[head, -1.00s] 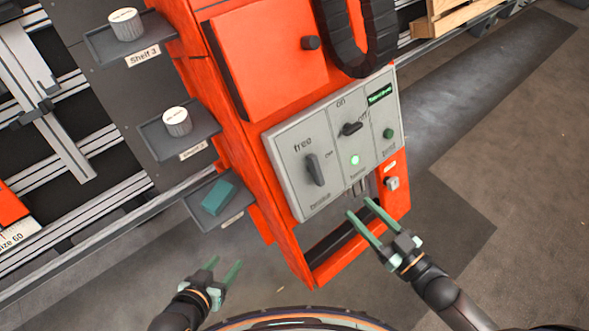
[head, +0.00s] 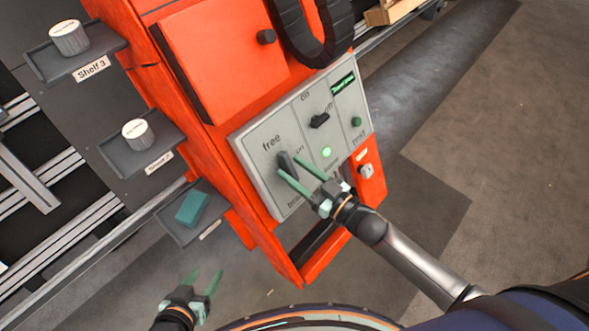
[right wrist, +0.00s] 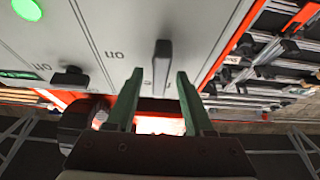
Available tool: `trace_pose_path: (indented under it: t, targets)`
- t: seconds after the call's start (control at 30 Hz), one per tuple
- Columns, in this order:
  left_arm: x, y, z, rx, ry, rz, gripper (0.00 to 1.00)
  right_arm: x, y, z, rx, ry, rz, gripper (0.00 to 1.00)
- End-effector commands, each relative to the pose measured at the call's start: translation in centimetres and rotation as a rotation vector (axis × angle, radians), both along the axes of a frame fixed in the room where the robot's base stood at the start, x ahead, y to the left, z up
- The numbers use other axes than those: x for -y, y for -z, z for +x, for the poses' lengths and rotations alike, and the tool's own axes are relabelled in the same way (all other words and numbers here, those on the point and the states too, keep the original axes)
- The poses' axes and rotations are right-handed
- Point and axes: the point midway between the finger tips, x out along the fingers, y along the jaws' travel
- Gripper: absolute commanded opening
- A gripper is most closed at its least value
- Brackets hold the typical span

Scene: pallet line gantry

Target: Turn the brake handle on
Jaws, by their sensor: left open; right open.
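The dark brake handle (head: 285,161) is on the left part of the grey panel (head: 245,141), with "free" above it and "on" to its right. It stands lengthwise along the panel, its upper end toward "free". My right gripper (head: 289,165) is open, its green fingertips at the handle, partly covering it. In the right wrist view, the handle (right wrist: 161,62) shows between and just beyond the two open fingers (right wrist: 158,78); I cannot tell whether they touch it. My left gripper (head: 204,281) is open and empty, low over the floor.
A second dark switch (head: 319,120) marked on/off, a lit green lamp (head: 326,152) and a green button (head: 356,121) share the panel. The right floor is clear.

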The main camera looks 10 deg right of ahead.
Motion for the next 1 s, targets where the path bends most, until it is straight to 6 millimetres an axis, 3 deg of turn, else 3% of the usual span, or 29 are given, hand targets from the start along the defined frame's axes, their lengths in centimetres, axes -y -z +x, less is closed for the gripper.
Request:
trace_pose_path:
  t: [0.33, 0.8, 1.0]
  targets:
    - [-0.06, 0.04, -0.08, -0.002, -0.001, 0.001, 0.57, -0.25, 0.01, 0.34, -0.001, 0.0, -0.001, 0.53]
    - [-0.07, 0.04, -0.07, -0.002, -0.003, 0.0, 0.57, -0.23, 0.01, 0.31, 0.0, 0.0, 0.0, 0.0]
    - [-0.07, 0.04, -0.07, -0.002, -0.003, 0.0, 0.57, -0.23, 0.01, 0.31, 0.0, 0.0, 0.0, 0.0]
